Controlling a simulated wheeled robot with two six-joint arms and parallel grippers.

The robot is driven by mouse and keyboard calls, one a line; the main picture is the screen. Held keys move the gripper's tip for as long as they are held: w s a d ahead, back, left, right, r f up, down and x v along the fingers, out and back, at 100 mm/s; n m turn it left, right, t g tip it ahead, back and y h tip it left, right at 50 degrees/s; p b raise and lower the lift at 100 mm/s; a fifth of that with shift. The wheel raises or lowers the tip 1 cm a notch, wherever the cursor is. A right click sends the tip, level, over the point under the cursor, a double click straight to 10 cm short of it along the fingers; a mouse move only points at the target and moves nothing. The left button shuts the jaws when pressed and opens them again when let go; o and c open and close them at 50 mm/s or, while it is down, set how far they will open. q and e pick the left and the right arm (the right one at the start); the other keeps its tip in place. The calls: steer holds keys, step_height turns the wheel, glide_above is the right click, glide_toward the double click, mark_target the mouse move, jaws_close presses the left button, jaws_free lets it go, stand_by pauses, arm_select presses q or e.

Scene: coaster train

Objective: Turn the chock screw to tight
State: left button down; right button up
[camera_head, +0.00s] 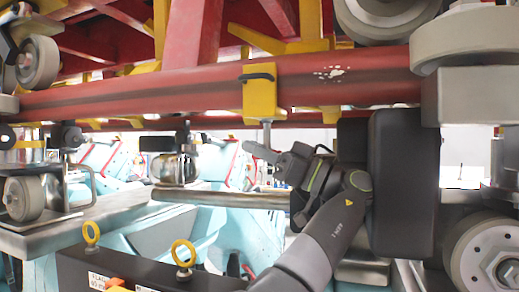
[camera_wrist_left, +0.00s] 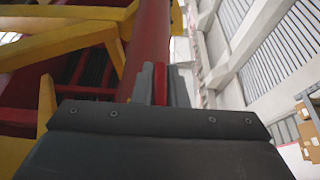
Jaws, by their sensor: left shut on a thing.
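The yellow chock (camera_head: 259,92) sits around the red rail (camera_head: 180,92), with a dark strap over its front. The chock screw (camera_head: 266,133) is a thin grey shaft pointing down from it. My left gripper (camera_head: 256,150) is at the lower end of this screw, just below the rail, and its fingers hide that end. In the left wrist view the grey fingers (camera_wrist_left: 160,76) are closed on a narrow red piece (camera_wrist_left: 159,85), in front of the rail (camera_wrist_left: 149,40). I cannot tell how far the screw is turned. My right gripper is not in view.
Grey wheels (camera_head: 38,62) and a large wheel (camera_head: 490,255) stand at the sides. A black box with yellow eyebolts (camera_head: 183,253) is at the lower left. Red and yellow beams fill the top. Blue structure lies behind below the rail.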

arm_select(q)
steer(key=shift+f, duration=0.1)
stand_by(0.4)
steer(key=c, duration=1.5)
jaws_free()
